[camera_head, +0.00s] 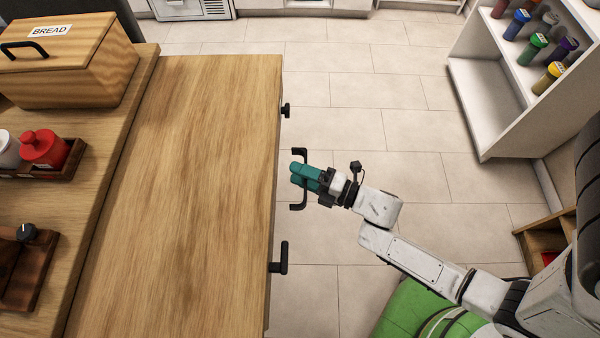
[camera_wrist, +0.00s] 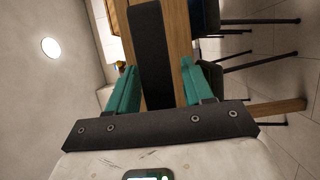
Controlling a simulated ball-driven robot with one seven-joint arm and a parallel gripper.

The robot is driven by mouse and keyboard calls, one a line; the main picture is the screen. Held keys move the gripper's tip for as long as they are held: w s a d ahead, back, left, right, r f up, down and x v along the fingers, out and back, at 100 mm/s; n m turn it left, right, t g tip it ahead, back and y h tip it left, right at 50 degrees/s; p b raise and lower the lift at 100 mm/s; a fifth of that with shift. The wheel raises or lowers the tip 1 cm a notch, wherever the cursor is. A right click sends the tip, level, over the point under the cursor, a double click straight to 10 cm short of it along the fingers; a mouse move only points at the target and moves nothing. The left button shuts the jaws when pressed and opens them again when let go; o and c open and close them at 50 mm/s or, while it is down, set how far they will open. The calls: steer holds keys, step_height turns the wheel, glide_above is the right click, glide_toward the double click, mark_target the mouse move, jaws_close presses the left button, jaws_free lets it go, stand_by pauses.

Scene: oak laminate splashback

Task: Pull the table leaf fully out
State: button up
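A broad wooden panel (camera_head: 190,180) lies beside the raised counter on the left in the head view. I cannot tell whether it is the table leaf itself or a worktop above it. A black bracket handle (camera_head: 299,207) stands out beside the panel's right edge, and where it attaches is hidden. My gripper (camera_head: 296,173) with teal fingers is at the middle of this handle. In the wrist view, the dark handle bar (camera_wrist: 150,45) runs between the two fingers (camera_wrist: 158,78). They stand apart, with a visible gap at least on the right side of the bar.
A black knob (camera_head: 286,110) and a black lever handle (camera_head: 279,260) jut from the panel's right side. The counter carries a bread box (camera_head: 70,70) and a red jar (camera_head: 42,150). A white shelf (camera_head: 490,90) with bottles stands at right. Tiled floor (camera_head: 350,90) is open between.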

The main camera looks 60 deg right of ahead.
steer(key=s+d, duration=0.2)
steer(key=s, duration=0.8)
steer(key=shift+s+b, duration=0.3)
steer(key=shift+b, duration=0.1)
